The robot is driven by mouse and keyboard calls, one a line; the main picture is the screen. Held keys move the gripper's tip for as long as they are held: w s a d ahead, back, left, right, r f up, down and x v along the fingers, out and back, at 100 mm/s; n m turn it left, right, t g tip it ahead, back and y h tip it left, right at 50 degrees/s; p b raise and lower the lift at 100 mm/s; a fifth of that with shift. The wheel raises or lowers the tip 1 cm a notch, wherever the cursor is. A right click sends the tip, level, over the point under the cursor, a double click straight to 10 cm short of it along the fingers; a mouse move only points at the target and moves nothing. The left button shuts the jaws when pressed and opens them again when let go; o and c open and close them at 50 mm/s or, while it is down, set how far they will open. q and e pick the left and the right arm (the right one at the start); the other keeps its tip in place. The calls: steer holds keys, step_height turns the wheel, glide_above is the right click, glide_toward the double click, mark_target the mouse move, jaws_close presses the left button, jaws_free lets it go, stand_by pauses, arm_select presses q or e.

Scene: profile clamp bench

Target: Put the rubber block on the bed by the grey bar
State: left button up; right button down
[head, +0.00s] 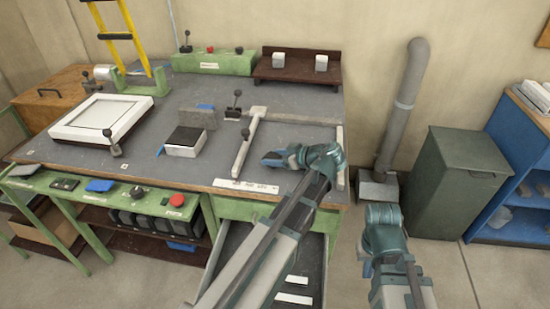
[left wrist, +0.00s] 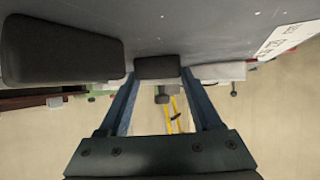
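My left gripper (head: 270,159) is low over the right half of the bench, fingers pointing left. In the left wrist view its two blue fingers (left wrist: 158,72) stand apart with a dark block, which looks like the rubber block (left wrist: 157,67), filling the gap at their tips. The head view does not show this block clearly. A grey bar (head: 197,117) stands on the bench left of the gripper. In front of it is a pale block with a black top (head: 186,144); I cannot tell if this is the bed. My right gripper (head: 367,268) is off the bench, its fingers unclear.
A large dark object (left wrist: 60,50) fills the left of the wrist view, unidentified. A pale T-shaped bar (head: 247,145) lies between gripper and pale block. A white frame (head: 75,130) is at left. A dark shelf (head: 300,73) with two white cubes stands behind. Clamp handles stand nearby.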

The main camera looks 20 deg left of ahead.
arm_select(q)
steer(key=o, duration=0.4)
steer(key=shift+o, duration=0.2)
steer(key=shift+r, duration=0.15)
steer(key=shift+d+r+p, duration=0.3)
steer(key=shift+p, duration=0.15)
steer(key=p+v, duration=0.5)
steer(key=v, duration=0.5)
steer(key=shift+s+d, duration=0.1)
steer(key=shift+s+d+r, duration=0.15)
steer(key=shift+d+r, duration=0.05)
steer(key=shift+d, duration=0.25)
